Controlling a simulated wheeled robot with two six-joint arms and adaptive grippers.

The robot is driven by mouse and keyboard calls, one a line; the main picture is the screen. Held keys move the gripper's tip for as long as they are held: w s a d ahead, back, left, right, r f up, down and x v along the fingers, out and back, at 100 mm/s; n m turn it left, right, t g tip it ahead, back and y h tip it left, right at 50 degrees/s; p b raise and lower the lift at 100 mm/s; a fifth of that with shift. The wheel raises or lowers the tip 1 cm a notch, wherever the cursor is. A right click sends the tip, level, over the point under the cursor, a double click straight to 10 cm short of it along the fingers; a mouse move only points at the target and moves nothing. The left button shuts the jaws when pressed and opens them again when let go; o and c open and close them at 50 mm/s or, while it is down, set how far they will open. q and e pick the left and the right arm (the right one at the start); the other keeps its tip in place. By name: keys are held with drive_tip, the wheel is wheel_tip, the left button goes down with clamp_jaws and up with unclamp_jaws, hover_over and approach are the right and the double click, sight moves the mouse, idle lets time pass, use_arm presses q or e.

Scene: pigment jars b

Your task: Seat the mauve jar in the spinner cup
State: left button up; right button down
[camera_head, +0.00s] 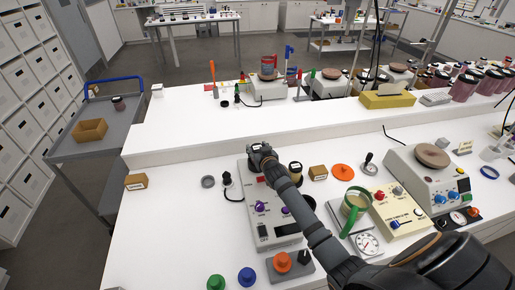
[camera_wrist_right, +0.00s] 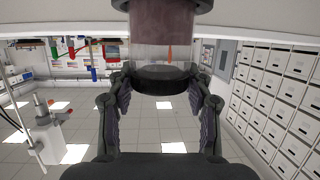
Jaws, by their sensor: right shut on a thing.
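The mauve jar (camera_wrist_right: 158,28) is close up in the right wrist view, upside down in the picture, with its dark lid (camera_wrist_right: 160,76) lowest. My right gripper (camera_wrist_right: 160,84) is shut on it, one finger on each side at the lid. In the head view my right gripper (camera_head: 262,152) is over the far end of a white machine with a purple knob (camera_head: 262,226) and hides most of the jar. A dark ring (camera_wrist_right: 160,4) surrounds the jar's base at the picture top; it looks like the spinner cup. How deep the jar sits I cannot tell. My left gripper is out of view.
A green-handled mug (camera_head: 354,203) stands nearer. A grey puck (camera_head: 208,182) lies left. The bench's left part is mostly clear.

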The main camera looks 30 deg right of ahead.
drive_tip(key=shift+f+b, duration=0.3)
drive_tip(key=shift+f, duration=0.2)
drive_tip(key=shift+c, duration=2.4)
unclamp_jaws()
drive_tip(key=shift+r, duration=0.1)
drive_tip(key=v, duration=1.2)
